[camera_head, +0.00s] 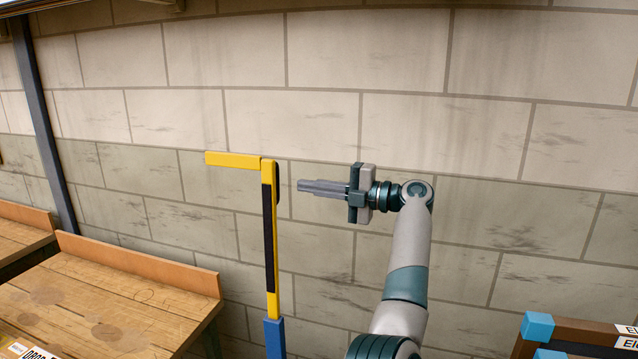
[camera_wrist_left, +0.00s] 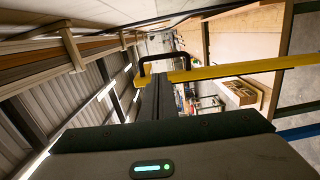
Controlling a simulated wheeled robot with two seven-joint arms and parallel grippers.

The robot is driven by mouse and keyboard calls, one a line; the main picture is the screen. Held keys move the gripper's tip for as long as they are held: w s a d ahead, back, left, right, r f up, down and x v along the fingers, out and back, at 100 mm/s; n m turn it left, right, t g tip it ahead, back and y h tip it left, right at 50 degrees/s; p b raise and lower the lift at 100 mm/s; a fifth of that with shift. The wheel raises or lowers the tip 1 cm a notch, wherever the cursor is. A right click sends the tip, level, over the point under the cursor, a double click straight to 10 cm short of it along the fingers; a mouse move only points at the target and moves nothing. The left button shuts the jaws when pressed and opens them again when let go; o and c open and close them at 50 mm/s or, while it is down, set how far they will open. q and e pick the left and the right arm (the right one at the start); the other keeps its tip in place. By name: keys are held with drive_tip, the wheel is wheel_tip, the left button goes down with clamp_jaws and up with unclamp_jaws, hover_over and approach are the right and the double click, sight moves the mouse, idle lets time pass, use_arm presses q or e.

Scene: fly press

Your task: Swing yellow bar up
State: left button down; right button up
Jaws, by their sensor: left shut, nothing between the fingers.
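The yellow bar (camera_head: 271,250) stands upright in the head view, with a dark grip strip along it and a short yellow arm (camera_head: 231,160) reaching left from its top. In the left wrist view the yellow bar (camera_wrist_left: 235,70) runs sideways, with a black bow handle (camera_wrist_left: 165,56) on it. My left gripper (camera_head: 301,186) is shut and empty, pointing left just right of the bar's upper part. A small gap shows in the head view; contact in depth cannot be told. Its dark fingers show in the wrist view (camera_wrist_left: 157,92) near the handle. My right gripper is not in view.
A blue post (camera_head: 274,338) stands below the bar. Wooden benches (camera_head: 120,300) with orange back edges are at the left. A block wall (camera_head: 330,60) is behind. Labelled crates (camera_head: 580,335) sit at the bottom right. The space above the bar looks free.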

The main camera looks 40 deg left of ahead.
use_arm(q)
drive_tip(key=p+x, duration=0.3)
drive_tip(key=x, duration=0.3)
drive_tip(key=shift+a, duration=0.25)
drive_tip(key=shift+f, duration=0.1)
drive_tip(key=shift+m, duration=0.9)
drive_tip(key=w+b, duration=0.1)
drive_tip(key=w, duration=0.1)
drive_tip(key=w+a+b, duration=0.1)
drive_tip(key=w+b, duration=0.1)
drive_tip(key=shift+w+a+f+b, duration=0.25)
drive_tip(key=shift+w+b, duration=0.05)
drive_tip(key=shift+w, duration=0.1)
